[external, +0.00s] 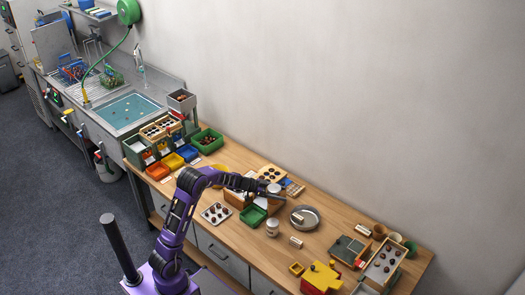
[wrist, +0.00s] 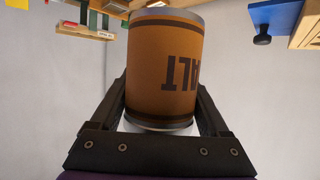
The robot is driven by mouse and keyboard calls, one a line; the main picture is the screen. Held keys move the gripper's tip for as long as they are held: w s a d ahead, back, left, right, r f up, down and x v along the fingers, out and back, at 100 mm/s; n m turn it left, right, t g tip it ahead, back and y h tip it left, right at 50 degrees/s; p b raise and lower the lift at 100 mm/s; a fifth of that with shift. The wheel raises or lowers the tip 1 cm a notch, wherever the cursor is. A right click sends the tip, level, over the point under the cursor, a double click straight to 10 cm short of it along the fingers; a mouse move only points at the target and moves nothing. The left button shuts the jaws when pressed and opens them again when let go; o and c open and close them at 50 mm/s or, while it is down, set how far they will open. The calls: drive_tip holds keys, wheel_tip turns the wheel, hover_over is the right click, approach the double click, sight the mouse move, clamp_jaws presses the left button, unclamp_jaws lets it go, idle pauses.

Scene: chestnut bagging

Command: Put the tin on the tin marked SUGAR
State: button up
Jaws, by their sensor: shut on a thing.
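My gripper (external: 266,188) is shut on a tin (wrist: 160,60) with an orange-brown label and metal rims. Dark upside-down letters reading "ALT" show on its label; the rest of the word is turned out of sight. In the wrist view, the two black fingers of my gripper (wrist: 162,100) stand on either side of the tin. In the external view, the gripper is over the middle of the wooden bench, and the held tin is hard to make out. A pale tin (external: 272,228) stands upright on the bench just in front of the gripper; its marking is too small to read.
A round metal pan (external: 305,217) lies right of the gripper. A green tray (external: 253,216) is left of the pale tin. A white tray of chestnuts (external: 216,213) is further left. A red and yellow box (external: 320,279) stands at the front right. Some bare bench (external: 345,218) shows right of the pan.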

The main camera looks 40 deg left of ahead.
wheel_tip(320, 180, down, 15)
drive_tip(key=shift+r+b, duration=0.1)
drive_tip(key=shift+b, duration=1.15)
drive_tip(key=o, duration=1.6)
drive_tip(key=shift+f, duration=0.25)
drive_tip(key=shift+r, duration=0.1)
drive_tip(key=shift+a+r, duration=0.1)
drive_tip(key=shift+r, duration=0.1)
drive_tip(key=p+v, duration=0.1)
drive_tip(key=v, duration=1.1)
drive_tip(key=shift+p, duration=0.3)
